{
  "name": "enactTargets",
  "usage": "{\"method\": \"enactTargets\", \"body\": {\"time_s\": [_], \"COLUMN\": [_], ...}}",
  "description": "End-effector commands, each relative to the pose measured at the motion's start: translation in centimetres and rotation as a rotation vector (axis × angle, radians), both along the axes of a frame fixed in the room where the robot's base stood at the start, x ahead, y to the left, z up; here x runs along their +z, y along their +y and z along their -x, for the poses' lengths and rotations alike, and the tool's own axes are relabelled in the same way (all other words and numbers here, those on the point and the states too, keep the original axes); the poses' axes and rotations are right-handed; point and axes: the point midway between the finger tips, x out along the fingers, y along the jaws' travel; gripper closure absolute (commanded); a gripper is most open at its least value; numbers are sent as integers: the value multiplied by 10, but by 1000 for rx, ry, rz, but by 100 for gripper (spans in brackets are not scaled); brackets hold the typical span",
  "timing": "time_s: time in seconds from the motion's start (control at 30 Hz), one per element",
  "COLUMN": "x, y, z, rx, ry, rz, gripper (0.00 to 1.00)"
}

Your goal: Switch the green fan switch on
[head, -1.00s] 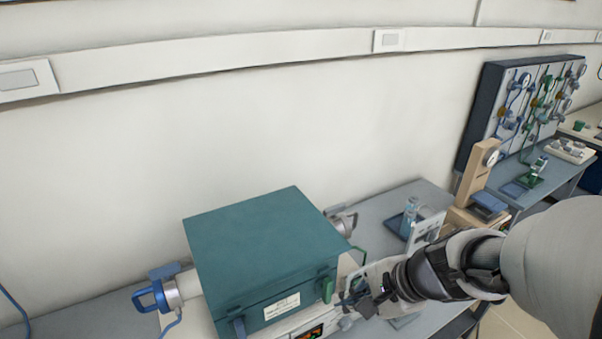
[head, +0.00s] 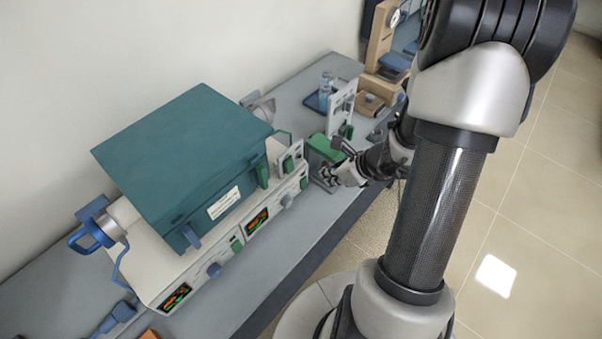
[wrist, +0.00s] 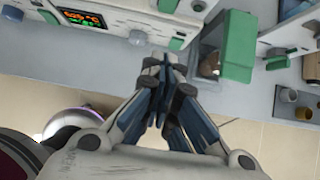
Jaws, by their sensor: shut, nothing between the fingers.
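A teal box furnace (head: 180,155) with a white front panel stands on the grey bench in the head view. A small green rocker switch (head: 304,183) is at the panel's right end. Another green switch (head: 237,245) sits further left. No label tells which is the fan switch. My gripper (head: 327,179) is shut and empty, just right of the panel's right end. In the wrist view my gripper (wrist: 165,66) has its fingertips together, just below a green switch (wrist: 176,44) on the panel edge. Whether they touch it I cannot tell.
A grey knob (wrist: 138,37) and a lit display (wrist: 83,20) are left of the fingertips. A green-topped device (wrist: 240,42) stands close on the right. A blue-handled fitting (head: 90,236) projects at the furnace's left. Tiled floor is free beyond the bench's front edge.

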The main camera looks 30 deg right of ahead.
Motion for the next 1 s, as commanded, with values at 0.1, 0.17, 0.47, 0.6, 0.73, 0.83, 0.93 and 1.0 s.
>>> {"method": "enactTargets", "body": {"time_s": [0.1,0.17,0.47,0.6,0.73,0.83,0.93,1.0], "x": [-4,-9,-58,-81,-83,-84,-85,-85], "y": [1,3,15,21,28,31,34,34], "z": [-3,-6,-38,-55,-74,-85,-91,-93], "rx": [2,4,7,6,7,5,5,5], "ry": [0,0,2,1,-3,-1,-1,-2], "rz": [0,1,0,0,2,3,2,2], "gripper": [100,100,100,100,100,100,100,100]}}
